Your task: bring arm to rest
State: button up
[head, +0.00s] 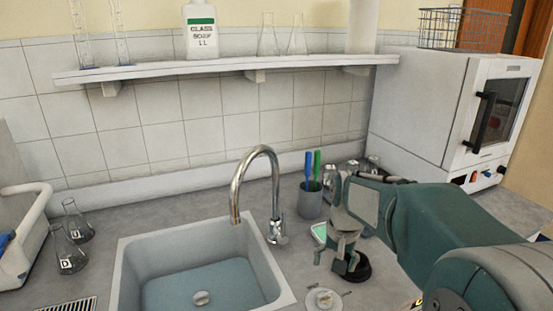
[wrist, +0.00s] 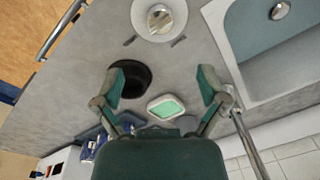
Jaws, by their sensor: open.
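My gripper (head: 334,262) hangs fingers-down over the counter, to the right of the sink, at the end of my outstretched arm. In the wrist view my gripper (wrist: 162,76) has its two green fingers spread wide, with nothing held between them. A small white-rimmed dish with a green inside (wrist: 167,107) lies on the counter below, and it shows partly behind the gripper in the head view (head: 319,232). A round black item (wrist: 133,80) is below and beside the left finger in the wrist view.
The sink (head: 130,275) and tall faucet (head: 262,160) are left of my gripper. A pen cup (head: 311,201) stands behind it. A round white piece with a metal centre (head: 324,299) lies in front. Flasks (head: 70,250) stand far left; a white oven (head: 420,110) stands back right.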

jog(key=s+r+n+t, duration=0.1)
jog(key=s+r+t, duration=0.1)
jog(key=s, duration=0.8)
jog(key=s+r+n+t, duration=0.2)
jog(key=s+r+t, duration=0.1)
jog(key=s, duration=0.7)
jog(key=shift+a+h, duration=0.3)
jog(key=shift+a, duration=0.15)
